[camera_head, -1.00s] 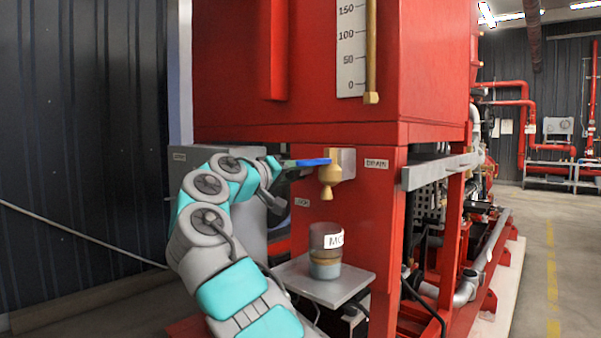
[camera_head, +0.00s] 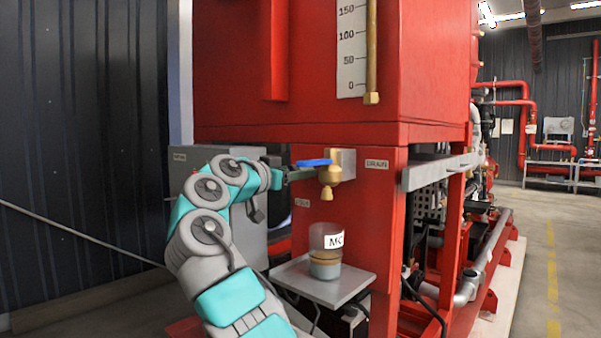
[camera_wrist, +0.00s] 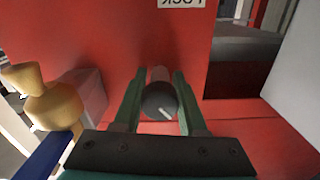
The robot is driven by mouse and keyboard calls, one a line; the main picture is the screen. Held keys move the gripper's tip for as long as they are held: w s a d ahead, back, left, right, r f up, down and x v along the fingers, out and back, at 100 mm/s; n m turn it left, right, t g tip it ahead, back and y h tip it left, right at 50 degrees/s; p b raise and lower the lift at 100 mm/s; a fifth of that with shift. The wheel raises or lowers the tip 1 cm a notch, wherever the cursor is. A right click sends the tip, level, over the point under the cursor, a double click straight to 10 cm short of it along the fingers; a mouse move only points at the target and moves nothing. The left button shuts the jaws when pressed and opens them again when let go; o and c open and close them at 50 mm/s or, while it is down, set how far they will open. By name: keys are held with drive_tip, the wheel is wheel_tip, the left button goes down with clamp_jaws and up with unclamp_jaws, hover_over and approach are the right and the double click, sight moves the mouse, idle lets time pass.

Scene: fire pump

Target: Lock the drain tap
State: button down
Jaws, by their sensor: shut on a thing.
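The brass drain tap (camera_head: 329,178) sits on the red panel, and its blue lever (camera_head: 314,162) points left, roughly level. The tap also shows at the left of the wrist view (camera_wrist: 50,100), with the blue lever (camera_wrist: 45,155) below it. My gripper (camera_wrist: 160,76) is shut on a dark round lock knob (camera_wrist: 158,100) with a white mark on its face. One green finger lies on each side of the knob. In the head view, my gripper (camera_head: 300,174) is just left of the tap, below the lever, and hides the knob.
A drain label (camera_head: 376,164) is right of the tap. A grey box (camera_head: 183,156) stands behind my arm. The floor at the right is clear.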

drive_tip(key=m, duration=0.3)
drive_tip(key=shift+m, duration=0.3)
drive_tip(key=shift+m+p, duration=0.45)
drive_tip(key=shift+m, duration=1.45)
drive_tip(key=shift+c, duration=2.3)
unclamp_jaws()
drive_tip(key=shift+a, duration=0.1)
drive_tip(key=b+v, duration=0.1)
drive_tip(key=v, duration=0.6)
drive_tip(key=shift+s+a, duration=0.2)
drive_tip(key=shift+s, duration=0.1)
